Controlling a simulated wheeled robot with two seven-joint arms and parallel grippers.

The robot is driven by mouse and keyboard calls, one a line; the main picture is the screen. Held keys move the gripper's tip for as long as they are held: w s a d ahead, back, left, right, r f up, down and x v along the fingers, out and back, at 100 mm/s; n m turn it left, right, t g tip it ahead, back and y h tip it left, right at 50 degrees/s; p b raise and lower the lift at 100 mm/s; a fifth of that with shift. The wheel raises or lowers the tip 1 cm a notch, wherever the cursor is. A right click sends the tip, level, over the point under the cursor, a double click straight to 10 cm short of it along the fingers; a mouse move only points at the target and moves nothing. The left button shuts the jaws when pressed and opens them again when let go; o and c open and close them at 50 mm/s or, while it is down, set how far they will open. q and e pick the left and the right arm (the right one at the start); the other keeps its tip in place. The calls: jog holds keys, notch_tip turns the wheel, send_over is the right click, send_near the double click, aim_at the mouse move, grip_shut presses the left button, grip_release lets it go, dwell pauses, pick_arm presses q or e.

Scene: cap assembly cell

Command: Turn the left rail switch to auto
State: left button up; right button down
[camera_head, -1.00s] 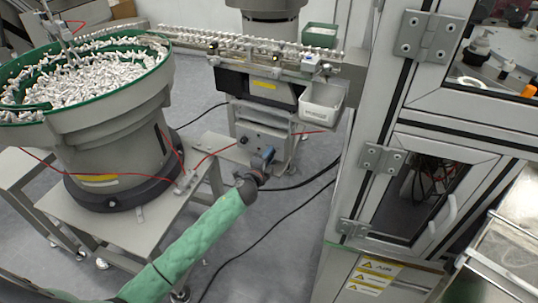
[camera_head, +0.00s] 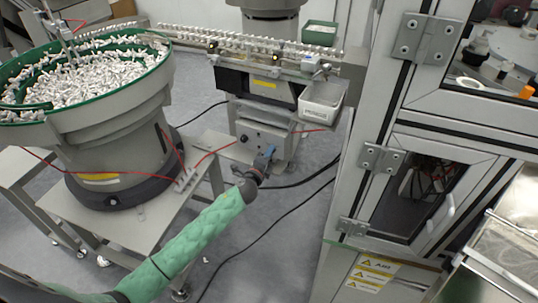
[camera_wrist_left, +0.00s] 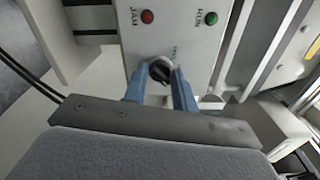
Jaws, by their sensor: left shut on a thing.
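The left rail switch (camera_wrist_left: 160,70) is a black rotary knob on a light grey control panel (camera_wrist_left: 178,38) in the left wrist view. My left gripper (camera_wrist_left: 164,78) has its two blue fingers on either side of the knob and is shut on it. In the head view my left gripper (camera_head: 266,155) is at the front of the control box (camera_head: 260,140) under the rail. The knob is hidden there by the gripper. The lettering beside the knob is too small to read. My right gripper is not in view.
A red JAM light (camera_wrist_left: 147,16) and a green RUN light (camera_wrist_left: 211,18) sit above the knob. A bowl feeder (camera_head: 110,130) full of white parts stands left, the linear rail (camera_head: 250,42) runs above, and a cabinet (camera_head: 400,150) stands right. Cables lie on the floor.

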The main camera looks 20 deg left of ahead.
pick_arm(q)
jog(key=o, duration=1)
jog(key=shift+c, duration=0.2)
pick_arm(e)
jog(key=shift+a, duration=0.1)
pick_arm(q)
jog(key=s+a+b, duration=0.1)
jog(key=s, duration=0.6)
jog(key=shift+s, duration=0.4)
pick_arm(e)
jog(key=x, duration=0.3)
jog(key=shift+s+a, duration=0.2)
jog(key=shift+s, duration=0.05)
pick_arm(q)
jog(key=shift+f, duration=0.1)
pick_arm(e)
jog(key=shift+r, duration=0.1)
